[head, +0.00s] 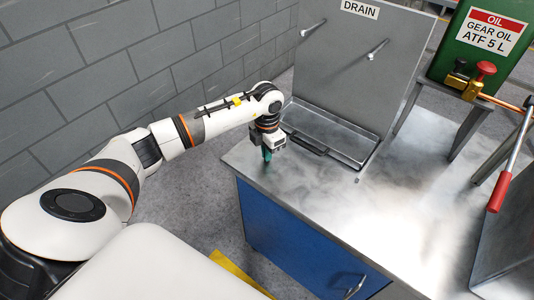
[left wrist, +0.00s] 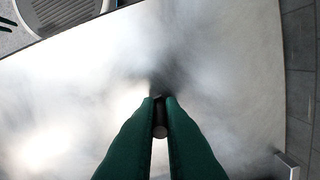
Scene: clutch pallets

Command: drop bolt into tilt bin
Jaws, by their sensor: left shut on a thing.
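My left gripper (head: 267,155) is over the left end of the metal worktop (head: 330,205) and points down. In the left wrist view its green fingers (left wrist: 160,100) are shut on a small dark bolt (left wrist: 160,130), whose round end shows between them. Most of the bolt is hidden by the fingers. In the head view the bolt is too small to make out. I cannot pick out a tilt bin for certain in either view. My right gripper is not in view.
A shallow drain tray (head: 335,137) lies behind the gripper, below an upright panel marked DRAIN (head: 345,60) with two pegs. A green oil container (head: 481,40) and a red-handled lever (head: 500,192) are at the right. The worktop's middle is clear.

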